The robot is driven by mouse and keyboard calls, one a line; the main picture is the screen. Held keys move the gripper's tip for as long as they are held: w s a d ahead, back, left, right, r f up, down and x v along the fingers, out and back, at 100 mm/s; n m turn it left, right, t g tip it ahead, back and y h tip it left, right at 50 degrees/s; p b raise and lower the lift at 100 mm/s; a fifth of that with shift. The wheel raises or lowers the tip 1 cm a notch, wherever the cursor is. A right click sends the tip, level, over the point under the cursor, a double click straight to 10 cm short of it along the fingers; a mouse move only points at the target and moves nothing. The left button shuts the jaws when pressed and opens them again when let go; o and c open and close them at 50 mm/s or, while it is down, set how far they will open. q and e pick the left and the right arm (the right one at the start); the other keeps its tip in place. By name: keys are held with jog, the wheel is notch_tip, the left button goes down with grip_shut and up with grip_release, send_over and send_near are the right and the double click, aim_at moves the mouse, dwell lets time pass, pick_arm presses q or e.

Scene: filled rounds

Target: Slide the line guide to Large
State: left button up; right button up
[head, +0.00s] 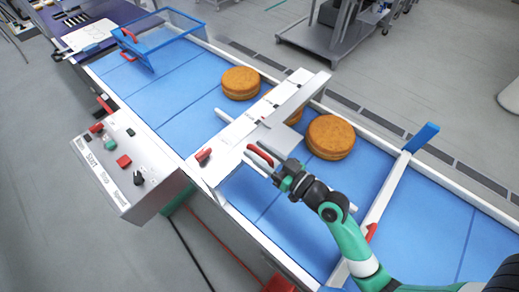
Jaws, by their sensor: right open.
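A white bridge (235,132) spans the blue conveyor, with a red handle (203,156) at its near end. A second red handle (260,154) lies just at the fingers of my right gripper (261,166). That gripper is open, above the near side of the belt; I cannot tell whether a finger touches the handle. I cannot tell for sure which part is the line guide, and no "Large" marking is readable. My left gripper is not in view.
Orange-brown rounds lie on the belt (175,97): one (240,83) beyond the bridge, one (331,137) on its right, one partly hidden beneath. A control box (122,165) stands at left. A white bar with a blue end (421,137) crosses the belt at right.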

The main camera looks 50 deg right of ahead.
grip_shut()
dwell(1.4)
